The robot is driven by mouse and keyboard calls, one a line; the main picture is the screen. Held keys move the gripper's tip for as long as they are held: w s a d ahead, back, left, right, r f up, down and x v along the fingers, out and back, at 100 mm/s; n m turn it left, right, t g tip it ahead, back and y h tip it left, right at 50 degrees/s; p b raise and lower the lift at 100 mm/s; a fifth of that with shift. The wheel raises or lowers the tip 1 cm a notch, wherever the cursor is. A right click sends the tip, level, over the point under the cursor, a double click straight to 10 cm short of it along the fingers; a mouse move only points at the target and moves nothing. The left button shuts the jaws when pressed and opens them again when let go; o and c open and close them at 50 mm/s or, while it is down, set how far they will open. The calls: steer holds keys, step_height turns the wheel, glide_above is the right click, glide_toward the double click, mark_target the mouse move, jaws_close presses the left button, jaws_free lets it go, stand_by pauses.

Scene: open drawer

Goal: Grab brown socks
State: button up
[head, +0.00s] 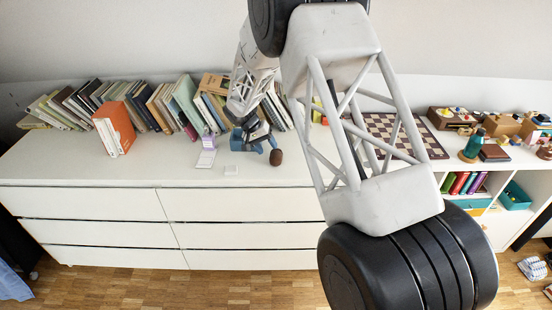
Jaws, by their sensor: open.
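A small dark brown rounded thing (276,157) lies on the white dresser top; it may be the rolled brown socks, but it is too small to be sure. My gripper (258,147), with blue fingers, is open, low over the dresser top. The brown thing is just right of and below the right finger in the picture; I cannot tell whether they touch. The space between the fingers appears empty.
The white dresser (90,203) has its drawers shut or nearly so. A row of books (150,106) stands behind, with an orange book (115,128) in front. A chessboard (400,136) is at right. The dresser's front left top is clear.

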mark_target(273, 154)
steer(key=shift+d+f, duration=0.1)
steer(key=shift+f, duration=0.05)
steer(key=shift+x, duration=2.5)
steer(key=shift+s, duration=0.1)
steer(key=c, duration=0.6)
